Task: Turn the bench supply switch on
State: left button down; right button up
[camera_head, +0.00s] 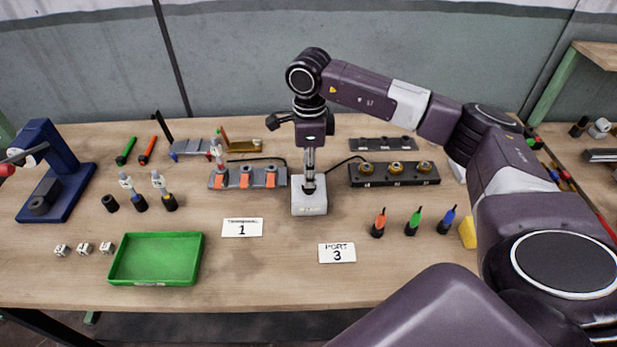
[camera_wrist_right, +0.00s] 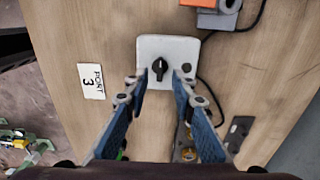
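The bench supply is a white box (camera_head: 309,209) at the middle of the bench. In the right wrist view the box (camera_wrist_right: 183,47) carries a black rotary switch knob (camera_wrist_right: 159,69), with its pointer roughly along the picture's vertical, and a small dark round spot beside it. My right gripper (camera_head: 310,183) points down over the box and hides most of its top in the head view. In the wrist view the open fingers (camera_wrist_right: 159,84) stand apart on either side of the knob, with gaps visible. I cannot tell whether they touch the box. My left gripper is not in view.
A terminal block with orange levers (camera_head: 246,180) stands left of the box, a dark strip with brass posts (camera_head: 395,173) to its right. Cables run behind. Cards reading 1 (camera_head: 242,228) and 3 (camera_head: 337,253) lie in front. A green tray (camera_head: 156,259) sits front left.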

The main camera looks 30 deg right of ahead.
jog(key=shift+f+p, duration=0.3)
jog(key=shift+f, duration=1.35)
jog(key=shift+c, duration=0.4)
grip_shut()
